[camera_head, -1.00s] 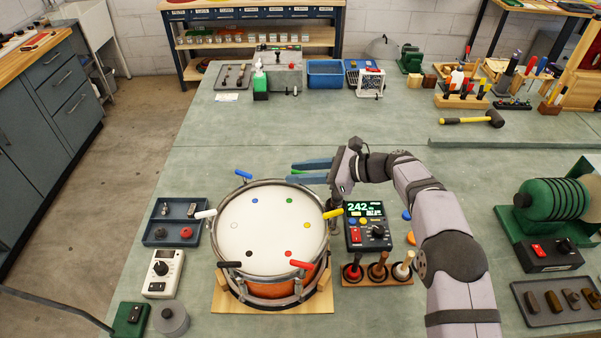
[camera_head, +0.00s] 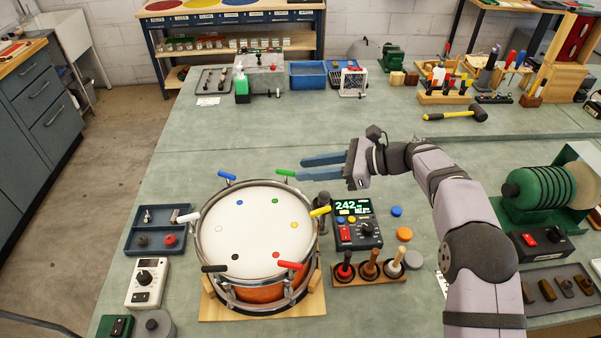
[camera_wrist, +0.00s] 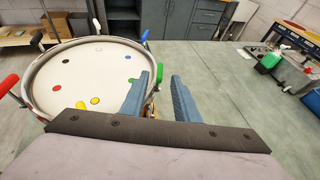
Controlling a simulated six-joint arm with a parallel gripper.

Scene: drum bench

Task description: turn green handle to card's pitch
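The drum (camera_head: 258,235) has a white head and an orange shell and sits on a wooden base. Coloured handles stand around its rim, each near a same-coloured dot. The green handle (camera_head: 285,173) is at the far right of the rim; in the wrist view a green handle end (camera_wrist: 159,73) shows beside my left finger. My gripper (camera_head: 311,168) is open, its blue fingers pointing left, just right of the green handle, and the gap between them looks empty. The tuner box (camera_head: 357,222) reads about 242. I cannot make out a card with a pitch.
The yellow handle (camera_head: 320,211) and a dark upright post (camera_head: 322,209) stand close below my gripper. A rack of mallets (camera_head: 369,270) is right of the drum. The bench behind the drum (camera_head: 230,135) is clear.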

